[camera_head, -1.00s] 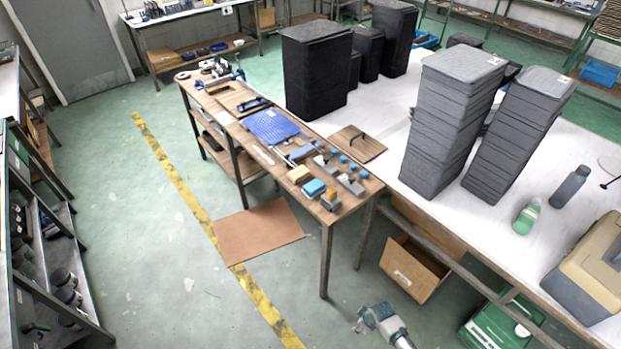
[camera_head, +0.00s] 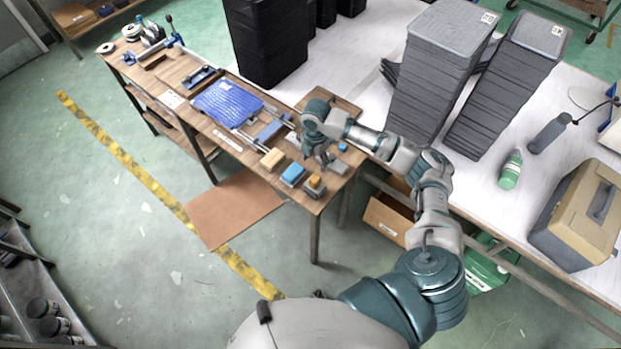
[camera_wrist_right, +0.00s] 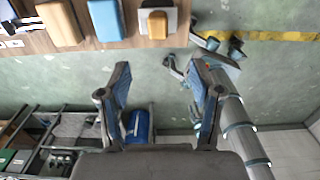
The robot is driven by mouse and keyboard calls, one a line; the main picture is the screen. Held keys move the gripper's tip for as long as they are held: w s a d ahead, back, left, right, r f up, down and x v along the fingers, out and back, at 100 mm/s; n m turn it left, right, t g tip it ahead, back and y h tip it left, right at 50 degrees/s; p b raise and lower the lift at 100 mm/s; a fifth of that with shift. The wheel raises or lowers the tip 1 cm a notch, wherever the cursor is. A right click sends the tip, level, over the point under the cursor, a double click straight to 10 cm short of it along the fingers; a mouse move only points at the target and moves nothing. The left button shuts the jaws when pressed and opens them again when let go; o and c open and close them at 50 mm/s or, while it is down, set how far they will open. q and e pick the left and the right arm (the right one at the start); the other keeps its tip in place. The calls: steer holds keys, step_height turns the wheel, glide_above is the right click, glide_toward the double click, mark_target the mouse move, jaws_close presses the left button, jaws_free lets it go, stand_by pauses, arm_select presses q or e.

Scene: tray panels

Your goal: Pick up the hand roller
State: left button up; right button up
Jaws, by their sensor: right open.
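My right gripper (camera_head: 324,160) is over the near end of the wooden workbench (camera_head: 318,203), among small tools and blocks. In the right wrist view the gripper (camera_wrist_right: 162,80) has its two fingers wide apart with nothing between them. I cannot pick out the hand roller for certain. A flat blue piece (camera_head: 270,130) lies between metal rods beside the ribbed blue mat (camera_head: 227,101). A yellow block (camera_head: 272,158), a blue block (camera_head: 293,174) and an orange-topped grey block (camera_head: 315,185) sit along the front edge. My right arm hides part of the bench. My left gripper is not in view.
A white table (camera_head: 480,190) on the right holds stacks of dark trays (camera_head: 430,75), a green bottle (camera_head: 511,169) and a beige case (camera_head: 580,215). A clamp tool (camera_head: 165,40) stands at the bench's far end. Open floor (camera_head: 120,230) lies at left.

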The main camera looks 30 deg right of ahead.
mark_target(316, 178)
steer(key=f, duration=0.7)
steer(key=shift+w+d+f, duration=0.1)
steer(key=shift+w+f, duration=0.15)
steer(key=shift+f, duration=0.05)
steer(key=shift+d+f, duration=0.25)
steer(key=shift+f, duration=0.35)
steer(key=f, duration=0.5)
steer(key=shift+w+a+p, duration=0.1)
steer(key=shift+a+p, duration=0.15)
steer(key=shift+p, duration=0.15)
steer(key=shift+d, duration=0.25)
jaws_close()
